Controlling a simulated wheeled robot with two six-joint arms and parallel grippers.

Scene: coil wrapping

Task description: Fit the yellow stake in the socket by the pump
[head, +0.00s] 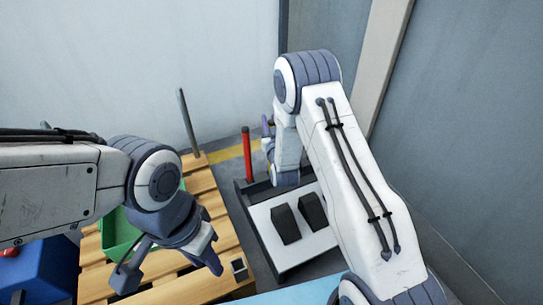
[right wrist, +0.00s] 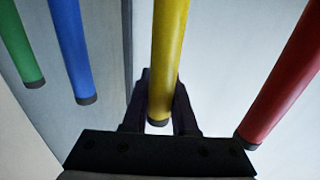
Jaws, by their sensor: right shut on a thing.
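The yellow stake (right wrist: 168,50) shows in the right wrist view, between the fingers of my right gripper (right wrist: 160,108), which is shut on it. In the head view my right arm hides the stake, and its gripper is mostly hidden behind the wrist, beside the rack. My left gripper (head: 168,270) is open and empty over the near part of the wooden pallet (head: 203,188). A small dark square socket (head: 238,267) sits at the pallet's near right corner. A blue machine with a red knob (head: 45,270), perhaps the pump, stands at the lower left. Any socket beside it is hidden.
A red stake (head: 246,155) stands at the rack; in the right wrist view green (right wrist: 20,45) and blue (right wrist: 72,50) stakes also show. A tray (head: 300,248) holds two dark blocks. A grey post (head: 188,122) stands at the pallet's far corner. A green crate (head: 120,238) sits on the pallet.

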